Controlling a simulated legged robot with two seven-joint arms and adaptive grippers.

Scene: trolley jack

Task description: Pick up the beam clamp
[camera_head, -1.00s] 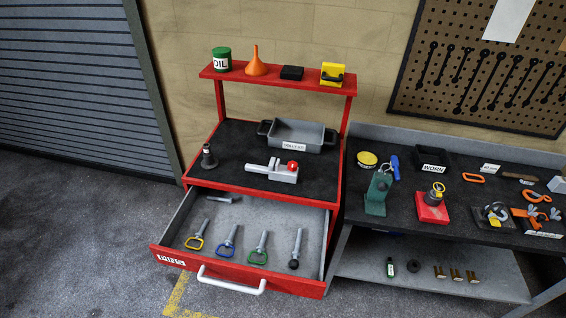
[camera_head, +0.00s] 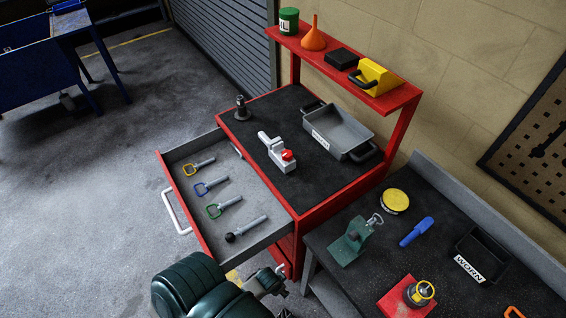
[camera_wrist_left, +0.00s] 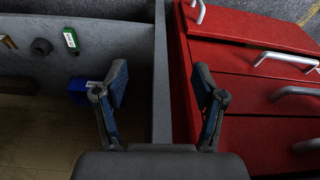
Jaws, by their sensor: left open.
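I cannot tell for certain which thing is the beam clamp. A green clamp-like tool with a metal ring (camera_head: 352,240) stands on the dark bench at the lower right. A red block with a yellow ring (camera_head: 409,297) stands nearer on the same bench. In the left wrist view my left gripper (camera_wrist_left: 160,84) is open and empty, in front of the gap between bench and red trolley. My right gripper is not in view.
The red trolley (camera_head: 300,225) has its top drawer (camera_head: 238,183) pulled out, holding several ring-handled pins. A silver tool with a red knob (camera_head: 279,153) and a grey tray (camera_head: 350,126) are on top. A blue-handled tool (camera_head: 417,231) and WORN bin (camera_head: 484,252) are on the bench.

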